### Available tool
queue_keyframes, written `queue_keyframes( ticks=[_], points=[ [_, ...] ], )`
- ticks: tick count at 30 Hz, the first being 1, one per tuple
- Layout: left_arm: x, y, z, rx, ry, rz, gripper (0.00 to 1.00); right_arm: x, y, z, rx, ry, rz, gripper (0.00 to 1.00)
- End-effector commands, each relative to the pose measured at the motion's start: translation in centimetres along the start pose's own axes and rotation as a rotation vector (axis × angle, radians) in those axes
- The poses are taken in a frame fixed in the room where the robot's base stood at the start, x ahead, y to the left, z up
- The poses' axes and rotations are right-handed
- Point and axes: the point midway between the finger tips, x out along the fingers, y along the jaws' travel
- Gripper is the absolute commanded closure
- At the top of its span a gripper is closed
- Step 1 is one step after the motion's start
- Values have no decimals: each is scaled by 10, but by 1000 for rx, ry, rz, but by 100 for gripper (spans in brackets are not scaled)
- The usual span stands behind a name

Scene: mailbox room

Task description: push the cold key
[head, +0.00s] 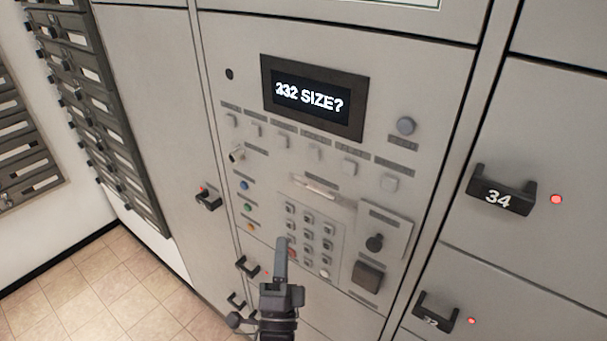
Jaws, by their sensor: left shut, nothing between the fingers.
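A grey locker control panel (330,165) faces me, and its dark-framed display (312,97) reads "232 SIZE?". Under the display runs a slanting row of square grey keys (314,154) with label strips too small to read. I cannot tell which key is the cold one. Blue (244,185), green (249,206) and orange (249,227) round buttons stand at the left, beside a number keypad (311,237). My left gripper (282,244) is shut and empty, pointing up in front of the keypad's lower left. It hides part of the keypad. Whether it touches is unclear. My right gripper is out of view.
Black handles stick out at the lower left (208,199) and on the right-hand locker door marked 34 (502,190). A dark knob (374,243) and a dark box (367,276) stand right of the keypad. Dark mailboxes (107,120) line the left wall. The tiled floor (110,290) is clear.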

Motion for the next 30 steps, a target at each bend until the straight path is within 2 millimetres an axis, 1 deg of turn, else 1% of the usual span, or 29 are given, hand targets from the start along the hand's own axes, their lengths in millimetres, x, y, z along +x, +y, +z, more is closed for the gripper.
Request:
queue_keyframes(
  ticks=[1,2,11,12,30],
  points=[
    [0,0,0,0,0,0,100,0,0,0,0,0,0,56],
    [0,0,0,0,0,0,100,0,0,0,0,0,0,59],
    [0,0,0,0,0,0,100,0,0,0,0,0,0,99],
    [0,0,0,0,0,0,100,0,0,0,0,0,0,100],
    [0,0,0,0,0,0,100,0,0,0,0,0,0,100]
  ],
)
